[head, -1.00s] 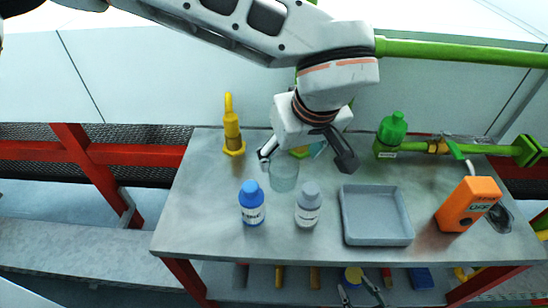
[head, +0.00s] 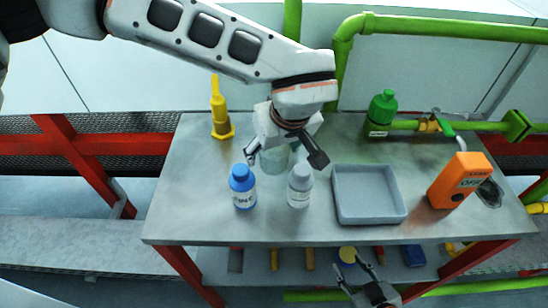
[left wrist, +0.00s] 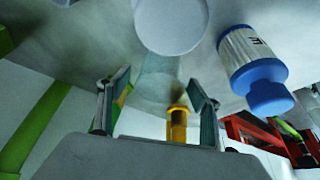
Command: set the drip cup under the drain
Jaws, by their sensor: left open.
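A translucent, pale grey-green cup (head: 275,160), seemingly the drip cup, stands on the grey bench behind the blue-capped and white bottles. My left gripper (head: 285,160) is open, with its fingers on either side of the cup, which is partly hidden behind it. In the left wrist view the open fingers (left wrist: 155,105) show with a faint translucent form, likely the cup (left wrist: 158,70), between them. The green drain pipe (head: 402,125) with a valve and a pale spout (head: 461,145) runs along the back right. My right gripper (head: 356,277) is low at the front, its fingers apart and empty.
The blue-capped bottle (head: 243,188) and white bottle (head: 300,186) stand close in front of the cup. The bench's left front is clear.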

